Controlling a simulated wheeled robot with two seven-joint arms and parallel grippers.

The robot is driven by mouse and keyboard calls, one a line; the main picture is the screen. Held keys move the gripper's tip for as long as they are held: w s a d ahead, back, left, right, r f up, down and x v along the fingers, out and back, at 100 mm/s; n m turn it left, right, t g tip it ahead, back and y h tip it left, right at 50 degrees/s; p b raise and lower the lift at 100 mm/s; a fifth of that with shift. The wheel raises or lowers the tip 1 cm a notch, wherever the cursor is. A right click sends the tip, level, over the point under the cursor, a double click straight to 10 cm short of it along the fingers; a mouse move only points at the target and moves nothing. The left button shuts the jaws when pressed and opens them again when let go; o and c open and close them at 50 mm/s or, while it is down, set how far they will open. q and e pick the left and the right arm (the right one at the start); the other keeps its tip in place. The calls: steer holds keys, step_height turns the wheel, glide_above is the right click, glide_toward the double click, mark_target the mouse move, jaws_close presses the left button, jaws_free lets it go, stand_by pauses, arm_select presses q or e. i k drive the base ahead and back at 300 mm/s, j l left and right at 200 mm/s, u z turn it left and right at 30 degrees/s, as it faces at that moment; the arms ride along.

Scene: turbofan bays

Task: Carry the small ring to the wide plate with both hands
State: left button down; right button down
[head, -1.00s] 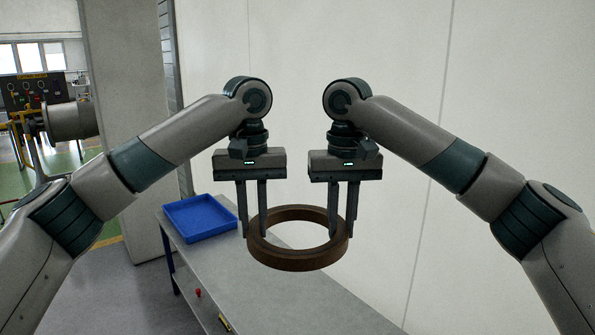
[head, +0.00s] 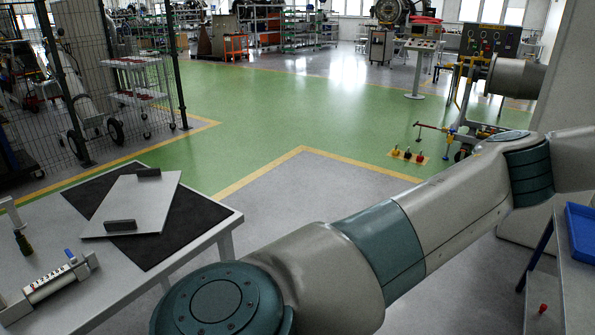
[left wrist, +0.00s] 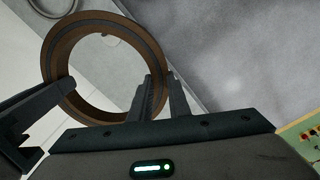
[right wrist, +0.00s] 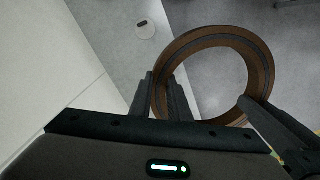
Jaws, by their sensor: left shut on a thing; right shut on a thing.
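The small ring, a brown ring with a dark inner band, shows in the left wrist view (left wrist: 98,20) and the right wrist view (right wrist: 262,62). My left gripper (left wrist: 161,84) is shut on its wall on one side. My right gripper (right wrist: 160,84) is shut on its wall on the opposite side. The ring hangs in the air between the two grippers. Ring and grippers are out of the head view. There, a flat pale plate (head: 150,205) with two dark handles lies on a black mat at the left; I cannot tell if it is the wide plate.
The mat (head: 190,220) lies on a grey table (head: 90,300) with a clamp-like tool (head: 48,285). At the right edge is a bench (head: 572,300) with a blue tray (head: 580,232). Open green floor (head: 250,120) lies beyond. A mesh fence (head: 110,60) stands at the left.

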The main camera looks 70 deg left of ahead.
mark_target(136, 199)
steer(key=u, duration=2.55)
steer(key=i+z, duration=1.2)
steer(key=i, duration=0.9)
steer(key=i+l+u, duration=0.1)
steer(key=i+u, duration=0.3)
steer(key=i, duration=0.4)
